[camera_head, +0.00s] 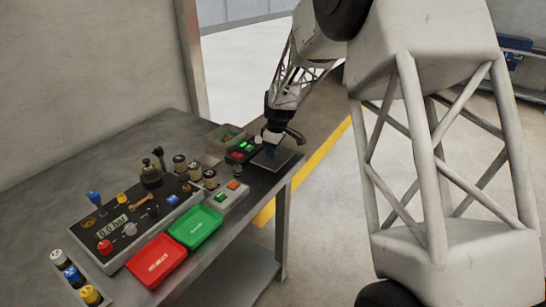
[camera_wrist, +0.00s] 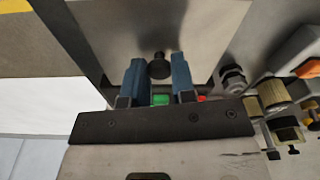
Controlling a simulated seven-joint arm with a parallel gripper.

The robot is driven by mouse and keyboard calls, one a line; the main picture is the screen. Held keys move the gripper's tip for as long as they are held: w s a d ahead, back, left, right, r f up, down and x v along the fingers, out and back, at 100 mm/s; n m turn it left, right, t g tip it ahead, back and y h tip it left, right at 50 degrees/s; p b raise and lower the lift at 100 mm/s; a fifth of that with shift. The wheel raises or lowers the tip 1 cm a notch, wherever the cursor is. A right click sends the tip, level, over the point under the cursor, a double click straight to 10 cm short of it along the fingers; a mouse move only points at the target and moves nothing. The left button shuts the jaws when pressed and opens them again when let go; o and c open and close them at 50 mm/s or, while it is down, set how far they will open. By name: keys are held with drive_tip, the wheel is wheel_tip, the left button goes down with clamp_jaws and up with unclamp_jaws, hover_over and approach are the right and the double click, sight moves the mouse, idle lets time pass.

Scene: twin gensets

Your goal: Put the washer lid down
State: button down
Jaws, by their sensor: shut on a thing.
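The washer lid appears to be the flat grey plate (camera_wrist: 205,30) under my fingers in the wrist view, with a small black knob (camera_wrist: 159,66) near the fingertips. In the head view the plate (camera_head: 287,163) is low at the right end of the bench. My gripper (camera_head: 271,150) points down over it; its two blue fingers (camera_wrist: 158,78) stand either side of the knob in the wrist view. The gripper is shut on the lid, though the grip itself is partly hidden. I cannot tell whether the plate touches the bench.
The bench (camera_head: 140,133) holds a control panel (camera_head: 125,235), a red tray (camera_head: 157,262), a green tray (camera_head: 195,226) and a small button box (camera_head: 230,196). A black box with green and red lights (camera_head: 243,148) stands left of my gripper. The bench edge is close on the right.

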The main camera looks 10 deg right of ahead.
sight(277, 158)
drive_tip(key=shift+f, duration=1.35)
drive_tip(key=shift+f, duration=0.15)
drive_tip(key=c, duration=0.9)
unclamp_jaws()
drive_tip(key=shift+c, duration=0.2)
wheel_tip(277, 158, up, 12)
drive_tip(key=d, duration=0.1)
drive_tip(key=shift+s, duration=0.4)
drive_tip(key=shift+d, duration=0.1)
